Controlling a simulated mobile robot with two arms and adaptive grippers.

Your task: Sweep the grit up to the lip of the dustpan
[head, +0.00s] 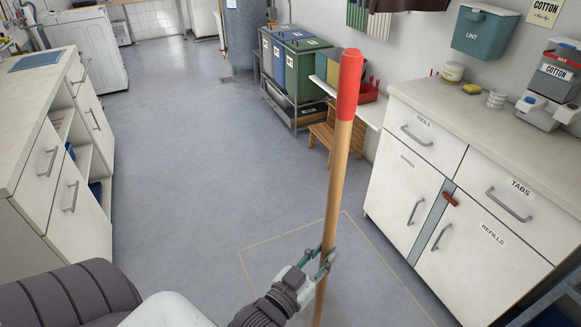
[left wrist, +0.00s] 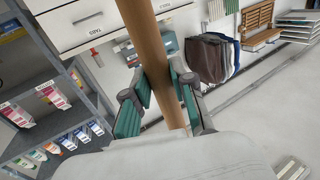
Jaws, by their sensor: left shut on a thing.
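A wooden broom-like handle (head: 338,185) with a red end stands nearly upright, slightly tilted, in the head view. My left gripper (head: 321,262) is shut around its lower visible part. In the left wrist view the handle (left wrist: 152,55) passes between the green-padded fingers of the left gripper (left wrist: 162,95). The lower end of the handle runs out of the head view at the bottom, so what is on it is hidden. Grit and dustpan are not seen in either view. My right gripper is not in view.
A yellowish outline (head: 290,232) is marked on the floor around the handle. A drawer cabinet (head: 395,190) stands right, a white counter (head: 28,135) left. Bins (head: 303,70) and a wooden step stool (head: 323,135) stand farther back. The floor (head: 190,150) between is clear.

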